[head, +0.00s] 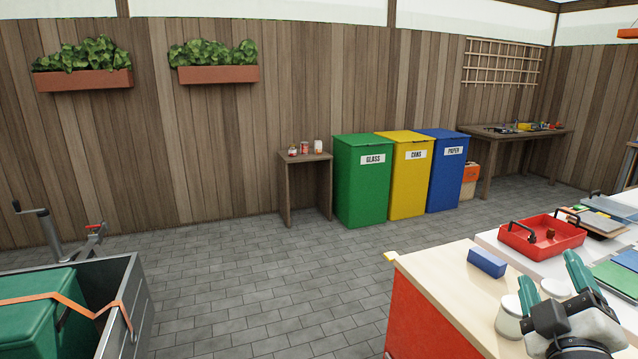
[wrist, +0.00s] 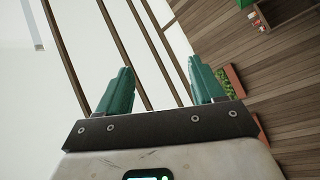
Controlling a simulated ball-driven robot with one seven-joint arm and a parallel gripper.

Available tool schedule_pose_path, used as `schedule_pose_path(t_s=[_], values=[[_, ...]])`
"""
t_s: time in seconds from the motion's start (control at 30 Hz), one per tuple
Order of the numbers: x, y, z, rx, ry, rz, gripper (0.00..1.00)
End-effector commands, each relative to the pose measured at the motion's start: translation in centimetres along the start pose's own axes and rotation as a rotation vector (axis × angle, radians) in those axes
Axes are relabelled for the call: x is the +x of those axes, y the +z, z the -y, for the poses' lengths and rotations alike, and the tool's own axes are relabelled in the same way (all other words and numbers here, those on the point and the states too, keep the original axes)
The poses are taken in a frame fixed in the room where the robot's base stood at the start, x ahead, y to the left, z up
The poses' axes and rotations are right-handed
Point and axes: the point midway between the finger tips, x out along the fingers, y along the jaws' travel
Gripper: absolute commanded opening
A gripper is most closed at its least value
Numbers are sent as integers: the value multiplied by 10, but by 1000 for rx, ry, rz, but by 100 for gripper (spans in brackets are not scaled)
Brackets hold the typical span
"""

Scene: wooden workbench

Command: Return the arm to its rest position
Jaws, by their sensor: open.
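My gripper (head: 556,287) is at the lower right of the head view, in front of the workbench top (head: 446,262). Its two green fingers point up and stand apart with nothing between them. In the wrist view my gripper (wrist: 162,88) is also open and empty, with the roof, its dark beams and the wooden wall beyond it. Most of my arm is outside the head view.
Close by on the bench are a blue block (head: 487,262), a white jar (head: 509,318) partly behind my gripper, and a red tray (head: 541,240). Green, yellow and blue bins stand by the wall. A metal trailer (head: 128,315) is at lower left. The paved floor between is clear.

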Motion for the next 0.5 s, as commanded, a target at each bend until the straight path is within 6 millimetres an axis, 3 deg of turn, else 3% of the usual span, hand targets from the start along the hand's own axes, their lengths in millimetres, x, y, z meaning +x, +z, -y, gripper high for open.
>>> schedule_pose_path(t_s=[0.1, 0.27, 0.4, 0.5], values=[[-31, 48, 58, 177, -208, 203, 67], [-97, 103, 129, 359, -463, 482, 67], [-173, 140, 175, 464, -667, 737, 67], [-235, 161, 196, 509, -801, 925, 67]])
